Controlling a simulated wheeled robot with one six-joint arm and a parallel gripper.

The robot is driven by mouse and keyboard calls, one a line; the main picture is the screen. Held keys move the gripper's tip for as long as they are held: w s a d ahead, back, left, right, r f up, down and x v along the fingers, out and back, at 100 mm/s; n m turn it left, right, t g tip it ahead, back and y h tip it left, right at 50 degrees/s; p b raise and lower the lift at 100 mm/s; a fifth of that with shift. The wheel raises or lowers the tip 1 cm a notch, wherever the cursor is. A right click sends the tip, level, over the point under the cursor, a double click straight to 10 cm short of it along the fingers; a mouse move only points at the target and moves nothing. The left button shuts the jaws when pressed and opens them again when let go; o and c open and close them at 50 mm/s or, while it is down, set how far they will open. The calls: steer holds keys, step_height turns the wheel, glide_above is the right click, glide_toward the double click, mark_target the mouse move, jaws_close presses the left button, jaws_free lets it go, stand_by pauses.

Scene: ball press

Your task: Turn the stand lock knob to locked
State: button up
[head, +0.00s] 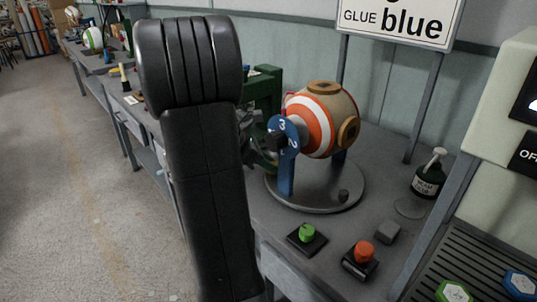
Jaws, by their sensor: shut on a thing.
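The stand has a round grey base (315,190) on the bench and a blue upright (287,175) with a numbered blue plate (291,128). A dark knob (276,140) shows at the front of this plate. An orange, white and tan ball (322,120) is held in the stand.
A green button (307,233), an orange button (362,253) and a small grey block (387,232) are in front of the stand. A dark pump bottle (429,177) stands at right. A green machine (264,88) is behind. The floor at left is clear.

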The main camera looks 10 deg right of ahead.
steer(key=m+g+p, duration=0.1)
steer(key=p, duration=0.1)
steer(key=m+g+p, duration=0.1)
steer(key=m+p, duration=0.1)
steer(key=m+g+p, duration=0.1)
steer(key=p, duration=0.1)
steer(key=shift+w+r+m+g, duration=0.3)
steer(key=shift+r, duration=0.05)
steer(key=m+g+p, duration=0.1)
steer(key=m+g+y+p, duration=0.1)
steer(key=m+p, duration=0.1)
steer(key=m+g+y+p, duration=0.1)
steer(key=p, duration=0.1)
steer(key=shift+w+d+f, duration=0.15)
steer(key=shift+f, duration=0.1)
steer(key=shift+m, duration=0.3)
steer(key=o, duration=1)
step_height(320, 180, up, 10)
steer(key=shift+f+p, duration=0.1)
steer(key=shift+p, duration=0.2)
